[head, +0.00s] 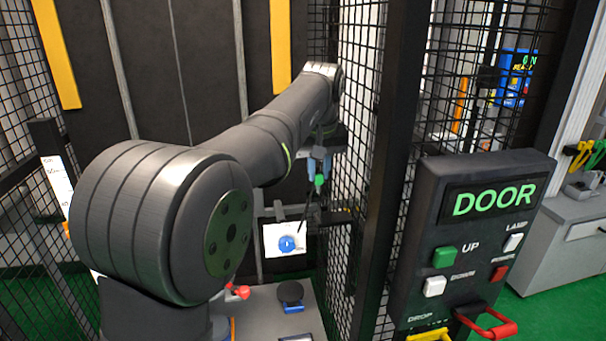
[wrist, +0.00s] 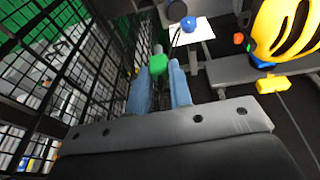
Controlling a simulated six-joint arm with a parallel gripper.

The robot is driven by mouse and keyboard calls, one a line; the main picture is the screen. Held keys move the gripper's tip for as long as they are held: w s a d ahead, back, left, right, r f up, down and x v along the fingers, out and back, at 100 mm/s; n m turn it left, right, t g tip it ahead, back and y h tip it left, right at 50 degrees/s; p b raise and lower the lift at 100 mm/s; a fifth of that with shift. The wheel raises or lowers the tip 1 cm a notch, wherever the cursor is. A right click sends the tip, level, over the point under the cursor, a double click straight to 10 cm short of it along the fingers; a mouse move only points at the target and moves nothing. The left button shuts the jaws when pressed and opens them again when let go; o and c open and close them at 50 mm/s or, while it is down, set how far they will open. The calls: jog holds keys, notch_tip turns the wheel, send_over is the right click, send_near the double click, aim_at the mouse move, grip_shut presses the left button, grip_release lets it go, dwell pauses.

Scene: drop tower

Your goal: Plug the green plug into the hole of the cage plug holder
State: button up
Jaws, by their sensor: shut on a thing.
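My gripper (head: 320,168) hangs beside the black mesh cage wall in the head view, with its fingers pointing down. Its two blue fingers show in the wrist view (wrist: 159,82), shut on the green plug (wrist: 158,65). The plug sticks out past the fingertips, with a small grey end beyond its green body. In the head view the green plug (head: 320,181) shows as a small green spot below the fingers. I cannot make out the cage plug holder or its hole for certain in either view.
The mesh wall (head: 360,130) stands close to the right of my gripper. A white sheet (head: 270,247) with a blue round thing (head: 288,243) lies below. The DOOR control box (head: 470,230) is at front right. A yellow ribbed thing (wrist: 290,30) shows in the wrist view.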

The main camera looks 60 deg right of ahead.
jog(key=shift+s+a+r, duration=0.2)
jog(key=shift+s+a, duration=0.5)
jog(key=shift+s, duration=0.05)
jog(key=shift+s+a+r, duration=0.15)
jog(key=shift+s+a, duration=0.5)
jog(key=shift+s, duration=0.05)
jog(key=shift+s+a+r, duration=0.2)
jog(key=shift+s+a, duration=0.5)
jog(key=shift+s, duration=0.05)
jog(key=shift+f, duration=0.55)
jog(key=shift+f+t, duration=0.3)
jog(key=shift+f, duration=0.85)
jog(key=shift+f, duration=0.2)
jog(key=o, duration=0.9)
jog(key=shift+c, duration=0.2)
